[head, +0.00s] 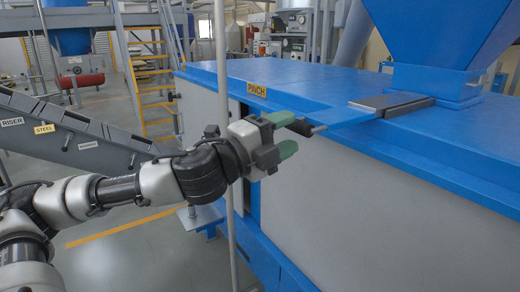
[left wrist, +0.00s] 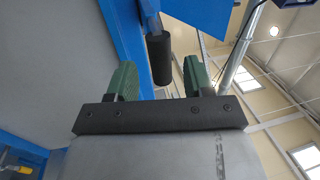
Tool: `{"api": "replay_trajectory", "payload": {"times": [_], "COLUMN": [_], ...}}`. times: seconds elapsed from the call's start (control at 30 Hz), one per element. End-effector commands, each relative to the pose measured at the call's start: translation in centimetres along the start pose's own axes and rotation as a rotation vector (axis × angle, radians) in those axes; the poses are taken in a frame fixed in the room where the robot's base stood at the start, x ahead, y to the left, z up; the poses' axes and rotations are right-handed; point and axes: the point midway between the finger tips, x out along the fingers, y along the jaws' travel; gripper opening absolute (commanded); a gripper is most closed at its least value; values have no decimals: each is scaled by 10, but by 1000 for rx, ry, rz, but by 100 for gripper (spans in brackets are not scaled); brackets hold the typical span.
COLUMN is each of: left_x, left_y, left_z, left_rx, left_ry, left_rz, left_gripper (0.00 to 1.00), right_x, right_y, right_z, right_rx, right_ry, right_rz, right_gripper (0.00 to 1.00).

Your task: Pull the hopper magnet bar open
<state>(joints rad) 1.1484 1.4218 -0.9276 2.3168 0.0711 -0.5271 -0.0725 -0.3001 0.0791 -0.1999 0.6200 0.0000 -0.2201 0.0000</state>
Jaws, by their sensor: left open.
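The magnet bar shows in the head view as a flat blue bar (head: 345,115) on the blue machine top, running out from a dark grey block (head: 391,104) at the foot of the hopper. Its black handle (head: 303,127) sticks out over the machine's edge. My left gripper (head: 289,134) is open, with green fingers pointing at the handle. In the left wrist view the black cylindrical handle (left wrist: 159,60) appears between the open fingers (left wrist: 159,78), with a gap on both sides. I cannot tell how deep it sits between them. My right gripper is not in view.
The blue hopper (head: 440,35) stands on the machine top. A thin upright pole (head: 222,60) stands near my left wrist. A grey labelled rail (head: 75,135) lies at left, with yellow steps (head: 150,85) behind.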

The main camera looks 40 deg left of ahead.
Motion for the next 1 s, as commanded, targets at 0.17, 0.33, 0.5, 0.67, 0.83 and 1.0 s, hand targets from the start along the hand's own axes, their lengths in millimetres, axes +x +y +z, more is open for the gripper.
{"api": "replay_trajectory", "payload": {"times": [0.17, 0.33, 0.5, 0.67, 0.83, 1.0], "left_x": [-36, -64, -82, -90, -91, -91], "left_y": [8, 7, 4, 3, 1, 1], "left_z": [1, 0, 0, 0, -1, 0], "left_rx": [5, 5, 3, -1, -2, -1], "left_ry": [-4, -3, -2, 0, 1, 1], "left_rz": [3, 3, 1, 3, 3, 3], "left_gripper": [52, 52, 52, 52, 52, 52], "right_x": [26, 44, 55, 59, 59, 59], "right_y": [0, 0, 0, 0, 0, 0], "right_z": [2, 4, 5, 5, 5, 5], "right_rx": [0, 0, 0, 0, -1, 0], "right_ry": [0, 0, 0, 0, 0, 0], "right_rz": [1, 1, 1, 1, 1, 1], "right_gripper": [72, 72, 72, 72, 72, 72]}}
